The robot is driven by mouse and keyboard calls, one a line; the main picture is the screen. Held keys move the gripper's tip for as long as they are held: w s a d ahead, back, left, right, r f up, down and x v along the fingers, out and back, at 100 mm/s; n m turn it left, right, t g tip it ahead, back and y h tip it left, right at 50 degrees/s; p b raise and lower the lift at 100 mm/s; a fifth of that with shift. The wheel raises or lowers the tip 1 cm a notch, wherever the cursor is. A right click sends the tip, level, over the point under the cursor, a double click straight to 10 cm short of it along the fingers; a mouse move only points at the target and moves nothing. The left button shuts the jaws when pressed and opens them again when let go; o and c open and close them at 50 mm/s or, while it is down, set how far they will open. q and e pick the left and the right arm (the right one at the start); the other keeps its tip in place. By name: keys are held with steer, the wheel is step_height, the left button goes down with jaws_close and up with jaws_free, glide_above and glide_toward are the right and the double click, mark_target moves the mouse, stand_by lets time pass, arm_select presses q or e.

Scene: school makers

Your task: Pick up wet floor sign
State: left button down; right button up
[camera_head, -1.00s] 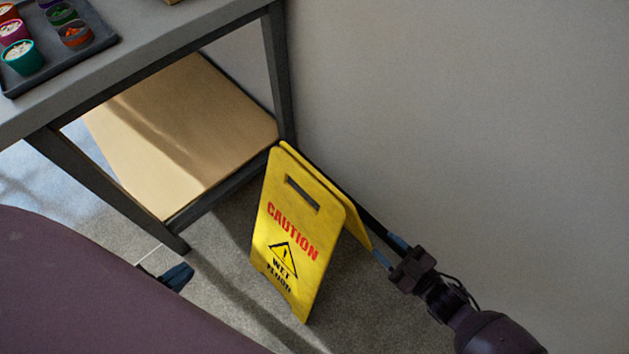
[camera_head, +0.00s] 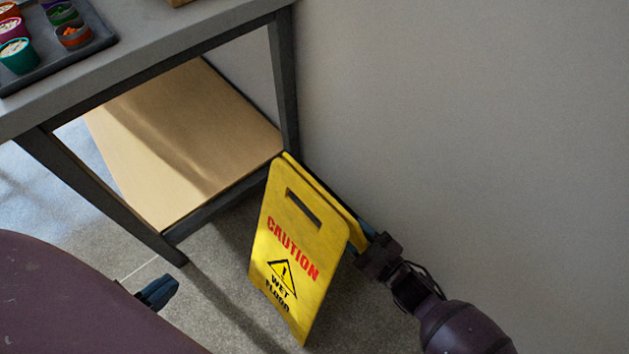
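The yellow wet floor sign (camera_head: 300,240) stands on the floor in the middle of the view, its front panel with red and black lettering facing me. Its rear panel shows as a narrow strip behind the right edge. My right gripper (camera_head: 362,240) is at the right edge of the rear panel. One blue finger shows on the wall side of it; the other is mostly hidden behind the front panel, so its closure is unclear. My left gripper (camera_head: 160,291) is low at the left, apart from the sign, partly covered by my arm. Its finger opening cannot be made out.
A grey table (camera_head: 150,65) with a low wooden shelf (camera_head: 180,140) stands at upper left, one leg close behind the sign. A dark tray (camera_head: 95,45) with colored cups is on it. A plain wall (camera_head: 480,120) bounds the right. Some floor (camera_head: 215,300) is clear left of the sign.

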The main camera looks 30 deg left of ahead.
steer(key=shift+c, duration=0.3)
jaws_close()
stand_by(1.1)
steer(key=shift+w+a+r, duration=0.1)
steer(key=shift+r, duration=0.05)
